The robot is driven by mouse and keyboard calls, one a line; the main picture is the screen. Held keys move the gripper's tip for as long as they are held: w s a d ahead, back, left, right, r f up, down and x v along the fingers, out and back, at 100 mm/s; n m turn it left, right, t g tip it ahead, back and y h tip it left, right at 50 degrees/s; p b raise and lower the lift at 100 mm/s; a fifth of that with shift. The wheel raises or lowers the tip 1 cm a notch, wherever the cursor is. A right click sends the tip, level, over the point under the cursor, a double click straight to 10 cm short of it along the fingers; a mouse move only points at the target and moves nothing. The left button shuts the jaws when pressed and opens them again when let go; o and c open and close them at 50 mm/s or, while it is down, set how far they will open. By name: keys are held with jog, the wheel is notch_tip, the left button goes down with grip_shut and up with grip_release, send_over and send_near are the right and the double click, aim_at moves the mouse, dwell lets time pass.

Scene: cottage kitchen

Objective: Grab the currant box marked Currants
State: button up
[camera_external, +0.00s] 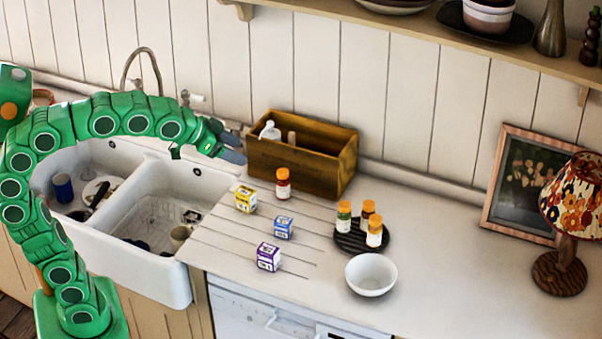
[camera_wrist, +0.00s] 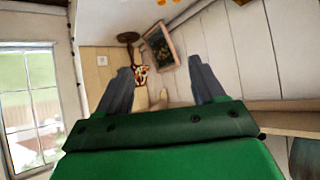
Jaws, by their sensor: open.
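Three small boxes stand on the grooved drainboard right of the sink in the external view: a yellow one (camera_external: 246,199), a blue one (camera_external: 283,227) and a purple one (camera_external: 268,256). Their print is too small to read, so I cannot tell which is marked Currants. My gripper (camera_external: 237,148) is above the back right of the sink, up and left of the boxes, beside the wooden crate. In the wrist view my gripper (camera_wrist: 160,76) is open with nothing between its fingers. No box can be made out in that view.
An orange-capped jar (camera_external: 283,184) stands near the yellow box. A wooden crate (camera_external: 325,172) is behind it. A dark round tray (camera_external: 351,244) with capped bottles and a white bowl (camera_external: 371,275) lie to the right. A lamp (camera_external: 570,210) and picture frame (camera_external: 522,184) stand farther right.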

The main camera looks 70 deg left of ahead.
jog(key=w+a+r+n, duration=0.2)
jog(key=w+n, duration=0.1)
jog(key=w, duration=0.5)
jog(key=w+a+f+n+g+h, duration=0.1)
jog(key=w+a+f+n, duration=0.15)
jog(key=f, duration=0.35)
jog(key=w+a+f+n+h, duration=0.1)
jog(key=w+a+f+n, duration=0.15)
jog(key=f, duration=0.25)
jog(key=n+t+h, duration=0.1)
jog(key=n+h, duration=0.6)
jog(key=n, duration=1.3)
send_near(291, 228)
jog(key=v, duration=0.3)
jog(key=shift+s+a+r, duration=0.1)
jog(key=shift+s+r, duration=0.1)
jog(key=shift+s, duration=0.05)
jog(key=shift+w+f+n, duration=0.2)
jog(key=shift+n, duration=0.1)
jog(key=shift+x, duration=5.75)
jog(key=shift+a, duration=0.1)
jog(key=shift+c, duration=0.3)
